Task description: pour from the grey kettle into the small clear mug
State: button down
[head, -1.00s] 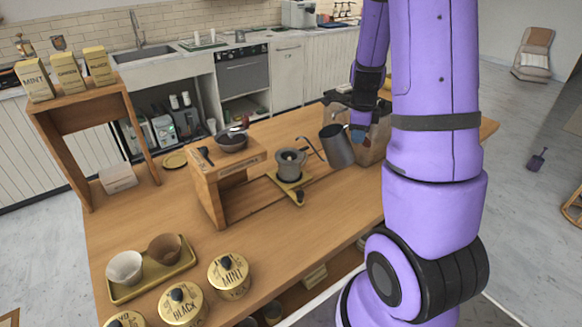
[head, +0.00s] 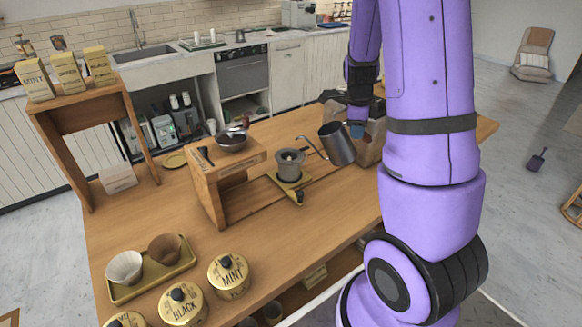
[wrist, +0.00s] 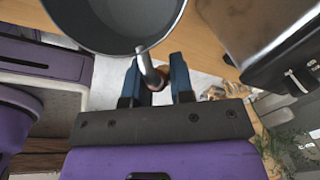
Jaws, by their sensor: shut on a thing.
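The grey kettle (head: 338,144) is held above the wooden cart top in the head view, tilted, its thin spout pointing left. In the wrist view the kettle (wrist: 120,45) fills the top, with its handle between the blue fingers. My gripper (wrist: 157,80) is shut on that handle; in the head view its blue fingertips (head: 357,131) show behind the kettle, partly hidden by my arm. A grey cup-like vessel (head: 289,167) stands on a small base just left of the kettle, below the spout. I cannot make out a small clear mug for certain.
A wooden stand (head: 212,190) with a dark bowl (head: 232,141) is left of the vessel. A paper bag (head: 371,147) is behind the kettle. A tray (head: 150,283) with two cups and several gold tins (head: 228,276) are at front left. The front middle of the cart top is clear.

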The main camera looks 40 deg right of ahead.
jog(key=shift+w+r, duration=0.1)
jog(key=shift+r, duration=0.05)
dwell(0.3)
jog(key=shift+a+r, duration=0.1)
jog(key=shift+r, duration=0.15)
dwell(0.4)
jog(key=shift+w+a+r+g+h, duration=0.2)
jog(key=shift+r+g+h, duration=0.3)
jog(key=shift+r, duration=0.1)
dwell(1.9)
jog(key=shift+s+d+f+t+y, duration=0.15)
jog(key=shift+f+t+y, duration=0.1)
jog(key=shift+f, duration=0.2)
jog(key=shift+s+d+f+t+y, duration=0.15)
jog(key=shift+f+t+y, duration=0.1)
jog(key=shift+f, duration=0.2)
jog(key=shift+w+r, duration=0.1)
jog(key=shift+a+r, duration=0.1)
jog(key=shift+r, duration=0.15)
jog(key=shift+w+r+g, duration=0.1)
jog(key=shift+g, duration=0.2)
dwell(0.4)
